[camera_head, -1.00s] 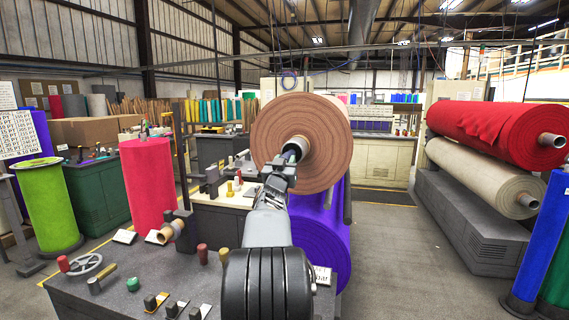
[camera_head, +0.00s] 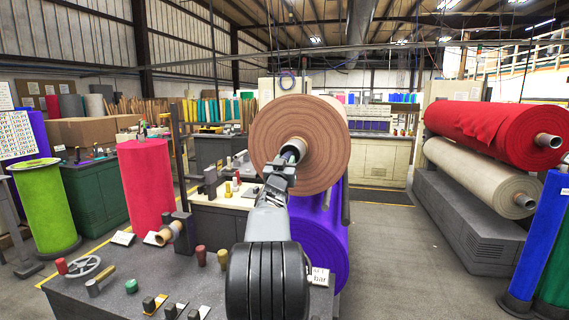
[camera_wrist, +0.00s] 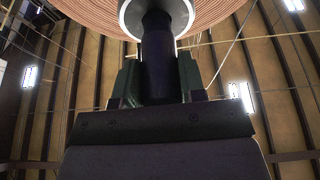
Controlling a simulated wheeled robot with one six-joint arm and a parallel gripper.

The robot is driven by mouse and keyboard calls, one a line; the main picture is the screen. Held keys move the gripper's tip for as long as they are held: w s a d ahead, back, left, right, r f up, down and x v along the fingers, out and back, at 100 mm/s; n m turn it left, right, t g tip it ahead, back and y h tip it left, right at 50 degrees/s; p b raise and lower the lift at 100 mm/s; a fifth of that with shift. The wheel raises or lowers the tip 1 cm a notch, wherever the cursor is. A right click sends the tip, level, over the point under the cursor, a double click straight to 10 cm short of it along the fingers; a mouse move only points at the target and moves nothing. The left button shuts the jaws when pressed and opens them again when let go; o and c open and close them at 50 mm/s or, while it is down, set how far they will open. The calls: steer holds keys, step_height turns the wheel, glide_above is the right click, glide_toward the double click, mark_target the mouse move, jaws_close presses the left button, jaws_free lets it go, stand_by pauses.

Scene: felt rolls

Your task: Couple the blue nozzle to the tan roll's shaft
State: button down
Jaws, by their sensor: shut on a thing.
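The tan roll (camera_head: 328,117) hangs end-on in front of me, with a pale ring-like shaft end (camera_head: 304,147) at its centre. My gripper (camera_head: 281,171) is shut on the dark blue nozzle (camera_head: 290,153), just in front of the shaft. In the wrist view the nozzle (camera_wrist: 158,62) stands upright between the two green-grey fingers. Its far end lies within the outline of the shaft's pale ring (camera_wrist: 181,10), under the roll's layered face (camera_wrist: 85,12). Whether it is seated inside or only in front of the ring cannot be told.
A purple roll (camera_head: 322,245) stands below the tan roll. A grey bench (camera_head: 135,275) with a handwheel and knobs is at lower left, and a pink roll (camera_head: 147,185) stands behind it. Red (camera_head: 495,130) and cream (camera_head: 475,172) rolls lie at right. Open floor (camera_head: 400,250) is right of centre.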

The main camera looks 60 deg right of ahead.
steer(key=shift+w+d, duration=0.15)
steer(key=shift+d, duration=0.35)
steer(key=c, duration=0.6)
jaws_free()
steer(key=shift+a+f, duration=0.1)
steer(key=b+v, duration=0.3)
steer(key=v, duration=1)
steer(key=shift+a, duration=0.35)
